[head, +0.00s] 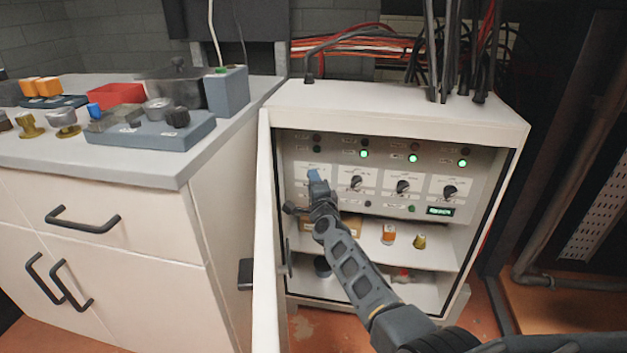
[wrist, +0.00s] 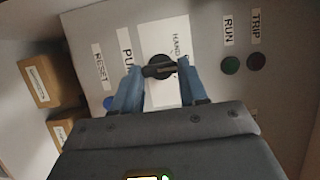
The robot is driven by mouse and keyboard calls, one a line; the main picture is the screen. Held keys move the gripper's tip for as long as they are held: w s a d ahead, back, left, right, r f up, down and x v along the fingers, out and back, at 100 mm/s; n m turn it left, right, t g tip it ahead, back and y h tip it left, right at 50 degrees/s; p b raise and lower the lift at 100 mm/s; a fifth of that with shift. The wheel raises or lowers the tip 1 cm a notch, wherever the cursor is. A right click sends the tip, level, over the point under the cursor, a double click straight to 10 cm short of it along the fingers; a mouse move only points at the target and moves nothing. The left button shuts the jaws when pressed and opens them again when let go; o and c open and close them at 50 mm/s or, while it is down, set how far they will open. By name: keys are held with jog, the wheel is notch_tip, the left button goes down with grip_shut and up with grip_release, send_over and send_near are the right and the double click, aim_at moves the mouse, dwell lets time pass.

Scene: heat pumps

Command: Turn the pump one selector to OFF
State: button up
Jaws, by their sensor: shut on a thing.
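The pump one selector is a round black knob (wrist: 153,58) on a white label plate (wrist: 174,33) in the wrist view. The word HAND can be read beside it; the rest of the label is hidden or blurred. My gripper (wrist: 160,72) has its blue fingertips on either side of the knob's handle and is shut on it. In the head view my gripper (head: 315,176) reaches the leftmost selector plate of the control panel (head: 330,148) and hides that knob. Dark RUN (wrist: 230,65) and TRIP (wrist: 256,61) lamps show in the wrist view.
More selectors sit to the right, such as the neighbouring knob (head: 356,183); green lamps glow above them. The cabinet door (head: 264,230) stands open at left. Small parts, including an orange-topped one (head: 389,233), stand on the shelf below. A white counter (head: 120,260) stands left.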

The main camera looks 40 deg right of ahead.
jog(key=shift+a, duration=0.1)
jog(key=o, duration=1.1)
jog(key=shift+c, duration=0.2)
jog(key=p+v, duration=0.3)
jog(key=v, duration=0.4)
jog(key=shift+s+p, duration=0.3)
jog(key=shift+s, duration=0.05)
jog(key=shift+a, duration=0.15)
